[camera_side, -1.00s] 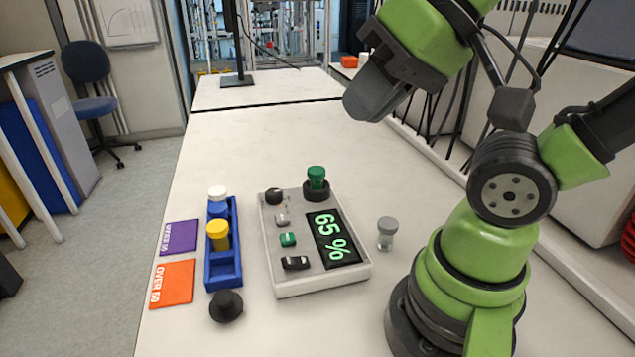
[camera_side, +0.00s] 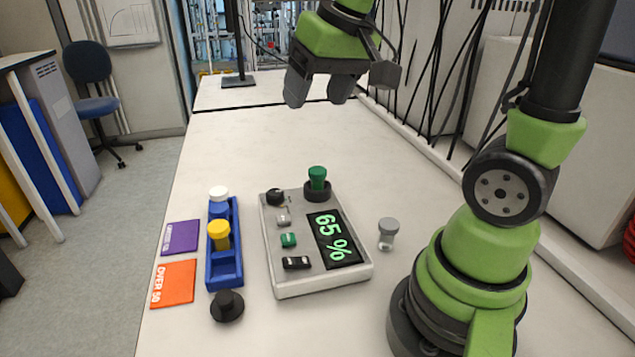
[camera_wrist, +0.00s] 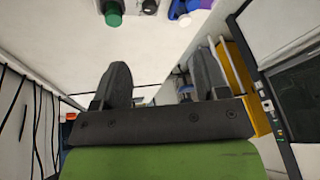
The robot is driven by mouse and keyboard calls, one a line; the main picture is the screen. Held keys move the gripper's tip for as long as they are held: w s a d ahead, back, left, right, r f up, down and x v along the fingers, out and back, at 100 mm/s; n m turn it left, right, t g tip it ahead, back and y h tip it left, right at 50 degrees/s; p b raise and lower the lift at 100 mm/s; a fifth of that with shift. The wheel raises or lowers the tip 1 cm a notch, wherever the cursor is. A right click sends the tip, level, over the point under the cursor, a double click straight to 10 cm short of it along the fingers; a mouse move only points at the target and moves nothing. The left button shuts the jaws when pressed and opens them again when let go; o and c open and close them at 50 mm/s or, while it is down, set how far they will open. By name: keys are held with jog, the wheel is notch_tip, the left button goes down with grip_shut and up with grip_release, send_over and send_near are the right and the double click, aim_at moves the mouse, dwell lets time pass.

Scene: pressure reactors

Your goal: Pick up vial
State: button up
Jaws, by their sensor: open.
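My gripper (camera_side: 319,92) is open and empty, high above the table beyond the reactor device. Its two fingers also show in the wrist view (camera_wrist: 161,72). Several vials are in the side view: a green-capped one (camera_side: 317,179) upright in the black socket of the grey device (camera_side: 318,280), a grey-capped one (camera_side: 388,234) standing alone right of it, and a yellow-capped (camera_side: 219,235) and a white-capped one (camera_side: 218,196) in the blue rack (camera_side: 227,274). The device reads 65 %. In the wrist view the green cap (camera_wrist: 113,14) and white cap (camera_wrist: 183,18) show at the top edge.
A purple card (camera_side: 180,238) and an orange "OVER 50" card (camera_side: 173,284) lie left of the rack. A black knob-like lid (camera_side: 227,306) lies at the front.

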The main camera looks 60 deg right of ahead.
jog(key=g, duration=0.2)
send_near(318, 170)
jog(key=a+r, duration=0.4)
jog(key=shift+g+h, duration=0.4)
jog(key=shift+g, duration=0.1)
jog(key=d+f, duration=0.1)
jog(key=f, duration=0.1)
jog(key=w+d+f, duration=0.1)
jog(key=d+f, duration=0.1)
jog(key=shift+d, duration=0.1)
jog(key=f, duration=0.3)
jog(key=shift+w+d+f, duration=0.15)
jog(key=shift+w+f, duration=0.1)
jog(key=shift+f, duration=0.1)
jog(key=shift+w+d+f, duration=0.15)
jog(key=shift+w+f, duration=0.05)
jog(key=shift+f, duration=1.4)
jog(key=shift+w+d+f, duration=0.1)
jog(key=shift+w+f, duration=0.05)
jog(key=shift+f, duration=1.4)
jog(key=c, duration=1)
